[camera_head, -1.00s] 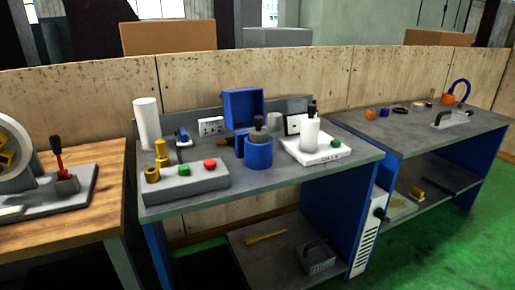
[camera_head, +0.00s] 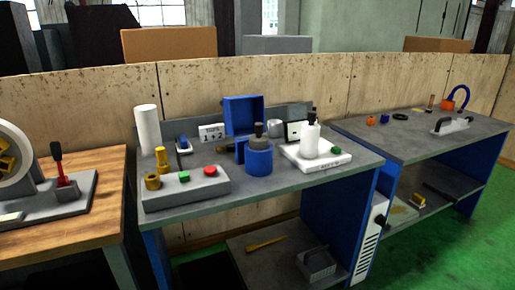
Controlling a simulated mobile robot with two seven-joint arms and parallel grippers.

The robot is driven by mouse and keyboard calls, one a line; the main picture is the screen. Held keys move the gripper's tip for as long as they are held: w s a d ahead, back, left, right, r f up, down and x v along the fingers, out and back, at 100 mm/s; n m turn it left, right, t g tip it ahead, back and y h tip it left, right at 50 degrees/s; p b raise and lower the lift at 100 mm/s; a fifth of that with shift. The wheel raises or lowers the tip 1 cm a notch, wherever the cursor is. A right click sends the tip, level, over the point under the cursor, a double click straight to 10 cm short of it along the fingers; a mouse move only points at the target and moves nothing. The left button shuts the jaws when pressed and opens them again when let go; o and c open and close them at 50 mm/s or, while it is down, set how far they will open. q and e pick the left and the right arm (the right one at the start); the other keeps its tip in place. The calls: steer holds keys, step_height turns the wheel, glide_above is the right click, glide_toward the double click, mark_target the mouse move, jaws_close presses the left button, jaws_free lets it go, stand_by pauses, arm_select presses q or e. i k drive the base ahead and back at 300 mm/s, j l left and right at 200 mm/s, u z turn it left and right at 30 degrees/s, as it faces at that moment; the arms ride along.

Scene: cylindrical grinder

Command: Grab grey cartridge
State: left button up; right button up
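A small light-grey cylinder (camera_head: 274,128) stands at the back of the middle bench, between a blue open box and a white-based device. It may be the grey cartridge, but it is too small to be sure. A dark grey round part with a knob (camera_head: 259,141) sits on top of a blue cylinder (camera_head: 259,162) in front of it. Neither of my grippers shows in the head view.
The middle bench (camera_head: 295,182) also holds a grey button box (camera_head: 187,192), a white roll (camera_head: 147,130), a blue open box (camera_head: 243,114) and a white bottle (camera_head: 311,140). A wooden bench (camera_head: 95,212) stands left, another grey bench (camera_head: 400,143) right. Green floor (camera_head: 440,240) lies at right.

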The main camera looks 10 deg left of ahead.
mark_target(259, 142)
steer(key=i+l+u, duration=0.15)
steer(key=i+l, duration=0.25)
steer(key=i+l+u, duration=0.15)
steer(key=i+l, duration=0.2)
steer(key=i+l+u, duration=0.1)
steer(key=i+l, duration=0.2)
steer(key=l, duration=0.25)
